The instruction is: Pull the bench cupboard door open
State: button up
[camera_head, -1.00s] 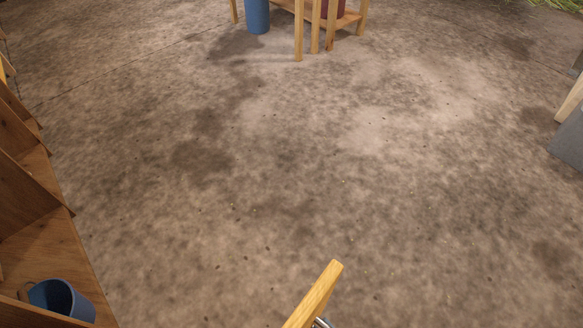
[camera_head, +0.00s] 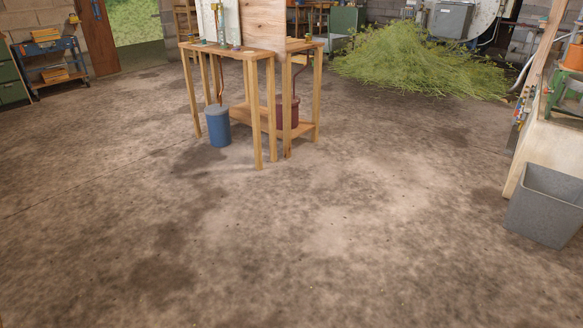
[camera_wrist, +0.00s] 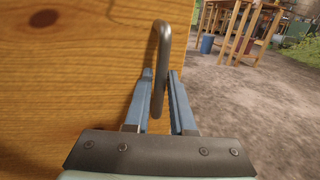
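In the wrist view a wooden door (camera_wrist: 70,95) with a dark round knot fills the left side. A grey metal bar handle (camera_wrist: 164,45) stands near its right edge. My gripper (camera_wrist: 160,74) is at the handle, with one blue-grey finger on each side of the bar's lower part. A narrow gap seems to show on the right side of the bar, so I cannot tell whether the fingers press on it. The door's hinge side and the cupboard inside are out of view. The head view shows neither the door nor my gripper.
Concrete floor (camera_head: 300,240) is clear ahead. A wooden stand (camera_head: 266,90) with a blue bucket (camera_head: 217,126) and a dark red pot (camera_head: 288,112) is at centre back. A grey bin (camera_head: 545,208) stands at right. A heap of green herbs (camera_head: 425,62) lies behind.

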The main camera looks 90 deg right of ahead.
dwell(0.3)
jog(key=v, duration=1.3)
